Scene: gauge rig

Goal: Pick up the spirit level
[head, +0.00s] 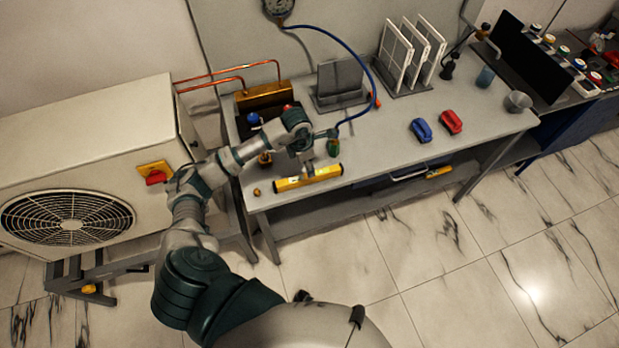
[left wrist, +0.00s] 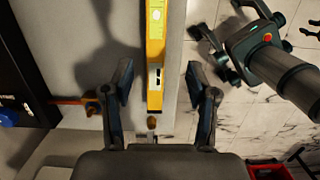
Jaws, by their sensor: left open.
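The yellow spirit level (head: 295,182) lies along the front edge of the workbench in the head view. In the left wrist view the level (left wrist: 155,50) runs down from the top middle, with a vial window near its lower end. My left gripper (head: 307,167) is above the level, pointing down. In the left wrist view my left gripper (left wrist: 158,78) is open, with one finger on each side of the level and visible gaps between. My right gripper is not in view.
The workbench (head: 385,150) also holds a blue clamp-like item (head: 421,129), a red one (head: 451,122) and a rack of white panels (head: 405,60). A brass fitting (head: 257,192) lies left of the level. A blue hose (head: 350,50) hangs behind my arm.

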